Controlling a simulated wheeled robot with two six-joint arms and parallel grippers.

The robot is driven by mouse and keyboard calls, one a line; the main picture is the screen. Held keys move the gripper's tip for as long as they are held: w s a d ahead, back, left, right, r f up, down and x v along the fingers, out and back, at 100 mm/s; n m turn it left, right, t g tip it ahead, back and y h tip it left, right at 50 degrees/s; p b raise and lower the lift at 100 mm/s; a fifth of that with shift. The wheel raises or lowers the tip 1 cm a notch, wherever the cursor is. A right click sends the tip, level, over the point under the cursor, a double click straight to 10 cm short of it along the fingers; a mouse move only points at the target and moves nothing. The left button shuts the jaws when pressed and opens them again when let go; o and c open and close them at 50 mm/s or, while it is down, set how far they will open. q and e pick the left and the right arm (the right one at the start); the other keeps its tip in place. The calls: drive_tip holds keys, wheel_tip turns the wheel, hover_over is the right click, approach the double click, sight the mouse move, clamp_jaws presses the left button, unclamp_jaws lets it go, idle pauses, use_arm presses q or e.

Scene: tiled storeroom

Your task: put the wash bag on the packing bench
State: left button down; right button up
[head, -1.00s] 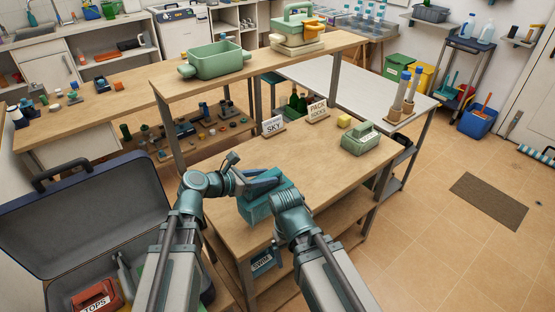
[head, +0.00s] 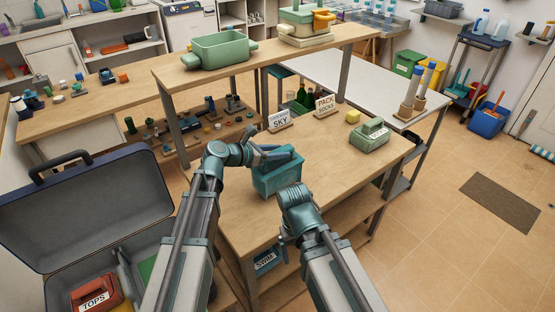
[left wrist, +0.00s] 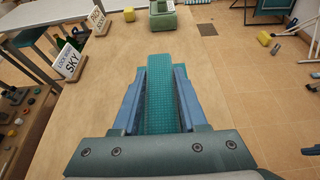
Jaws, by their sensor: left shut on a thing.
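The wash bag (head: 279,178) is a teal box-shaped bag; no label on it is readable. My left gripper (head: 274,155) is shut on its top, and in the left wrist view the bag (left wrist: 162,105) sits between the two blue fingers. The bag is upright over the wooden packing bench (head: 330,160), near its left part; I cannot tell whether its base touches the top. My right arm ends just in front of the bag, apart from it, and its gripper (head: 292,196) does not show its fingers clearly.
A sky sign (head: 280,121), a pack socks sign (head: 327,105), a yellow block (head: 353,117) and a green labelled bag (head: 370,138) stand toward the bench's back and right. An open suitcase (head: 90,205) is at left. The bench middle is clear.

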use_arm(q)
wheel_tip(320, 180, down, 2)
drive_tip(key=shift+f+b, duration=0.15)
drive_tip(key=shift+b, duration=0.55)
use_arm(e)
drive_tip(key=shift+a+f, duration=0.2)
drive_tip(key=shift+f, duration=0.85)
use_arm(q)
drive_tip(key=c, duration=0.9)
unclamp_jaws()
drive_tip(key=o, duration=0.5)
drive_tip(key=shift+c, duration=0.2)
use_arm(e)
drive_tip(key=shift+f, duration=0.15)
